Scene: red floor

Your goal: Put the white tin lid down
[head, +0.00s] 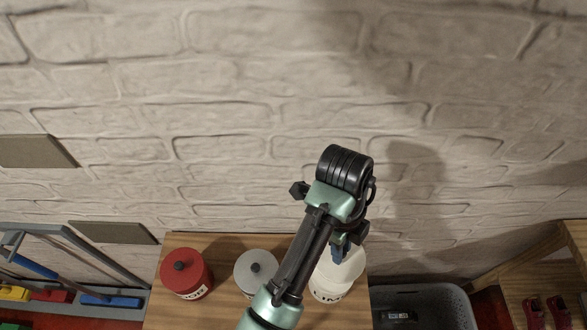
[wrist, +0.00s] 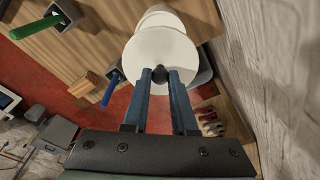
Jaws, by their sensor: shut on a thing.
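My gripper (wrist: 159,76) is shut on the black knob of the white tin lid (wrist: 160,50), a round white disc in the wrist view. In the head view the lid (head: 350,266) shows partly below the blue fingers of my gripper (head: 338,254). The white tin (head: 326,291) stands at the right end of the wooden top, partly behind my arm. It also shows beyond the lid in the wrist view (wrist: 160,17). The lid overlaps the tin in both views; I cannot tell whether they touch.
A red tin (head: 190,278) and a grey tin (head: 250,270), both with black-knobbed lids, stand left on the wooden top (head: 222,243). A grey basket (head: 450,300) is to its right. Red shoes (head: 545,312) sit on a wooden shelf farther right. A brick wall rises behind.

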